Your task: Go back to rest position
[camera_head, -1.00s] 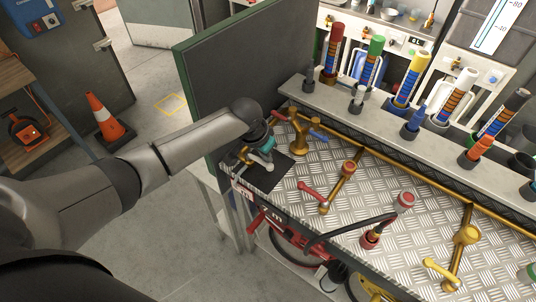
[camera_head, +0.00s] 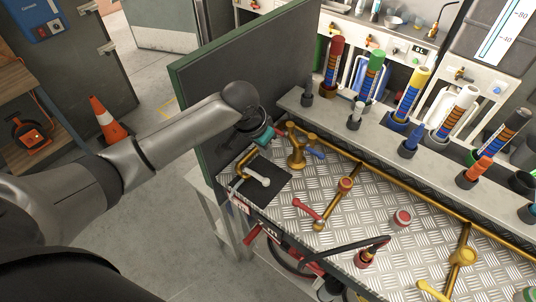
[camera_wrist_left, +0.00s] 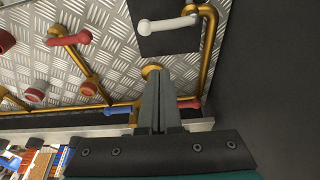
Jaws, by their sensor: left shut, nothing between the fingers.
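My left gripper (camera_head: 264,136) is above the back left corner of the bench, beside the dark green-edged panel. In the left wrist view its fingers (camera_wrist_left: 158,85) are together with nothing between them. A brass pipe with a white handle (camera_head: 257,178) stands on a black plate (camera_head: 272,192), just below and apart from the gripper. In the left wrist view the white handle (camera_wrist_left: 168,24) lies beyond the fingertips. A brass valve with a blue handle (camera_head: 297,155) stands right of the gripper. My right gripper is not in view.
The dark panel (camera_head: 235,95) stands close behind my left gripper. A brass valve with a red handle (camera_head: 308,209) and a red cap (camera_head: 402,218) are on the treadplate bench. Several coloured tubes, including a green-topped one (camera_head: 372,72), stand on the back ledge. An orange cone (camera_head: 104,117) stands on the floor.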

